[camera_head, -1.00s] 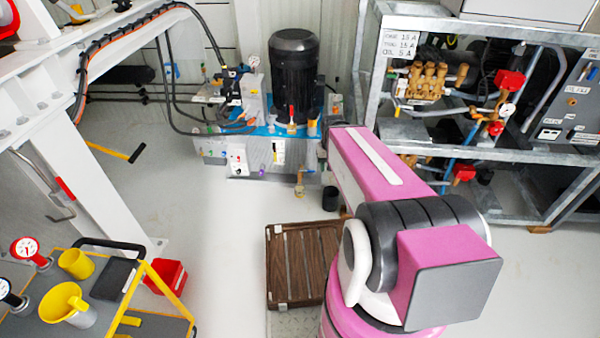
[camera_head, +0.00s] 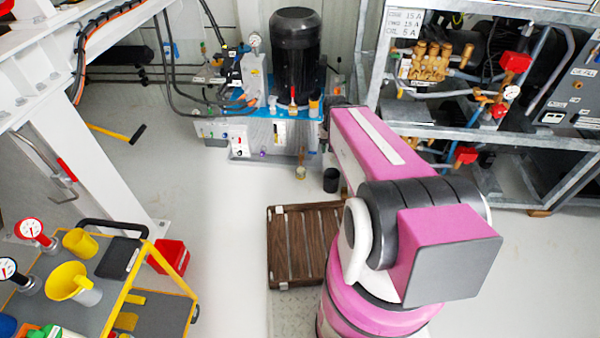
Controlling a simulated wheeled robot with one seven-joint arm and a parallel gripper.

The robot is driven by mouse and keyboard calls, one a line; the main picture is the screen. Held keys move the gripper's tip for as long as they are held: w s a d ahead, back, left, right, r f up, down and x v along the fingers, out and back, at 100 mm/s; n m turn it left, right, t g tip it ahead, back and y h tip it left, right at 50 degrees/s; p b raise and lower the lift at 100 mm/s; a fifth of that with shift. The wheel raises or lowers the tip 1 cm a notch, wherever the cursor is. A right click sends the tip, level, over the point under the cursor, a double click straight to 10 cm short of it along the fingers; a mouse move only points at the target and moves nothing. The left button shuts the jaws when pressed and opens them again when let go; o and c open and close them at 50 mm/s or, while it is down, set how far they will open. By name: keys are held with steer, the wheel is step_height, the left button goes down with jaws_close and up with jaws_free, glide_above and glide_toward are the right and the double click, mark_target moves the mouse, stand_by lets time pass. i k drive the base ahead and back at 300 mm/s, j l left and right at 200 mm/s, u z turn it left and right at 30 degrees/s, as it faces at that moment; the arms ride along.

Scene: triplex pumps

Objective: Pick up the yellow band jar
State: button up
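I cannot make out a jar with a clear yellow band. A tool cart (camera_head: 110,312) at the lower left holds a yellow cup (camera_head: 80,243) and a yellow funnel-mouthed jug (camera_head: 68,282) with a greyish lower part. Partly cut-off blue, green and white items (camera_head: 40,331) show at the bottom left edge. My pink arm fills the centre right and reaches away toward the blue-topped pump unit. My gripper is not visible, so its state and anything in it are hidden.
A pump unit with a black motor (camera_head: 295,55) stands at the back. A metal rack (camera_head: 480,130) is at the right. A brown slatted pallet (camera_head: 300,245), a red box (camera_head: 170,256) and a small black cup (camera_head: 331,180) are on the floor. Floor between cart and pallet is clear.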

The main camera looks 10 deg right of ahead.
mark_target(300, 170)
steer(key=k+l+z, duration=0.4)
steer(key=k, duration=0.15)
steer(key=k+l+z, duration=0.4)
steer(key=i+j+u, duration=0.15)
steer(key=i+j+z, duration=0.1)
steer(key=j, duration=0.2)
steer(key=z, duration=0.1)
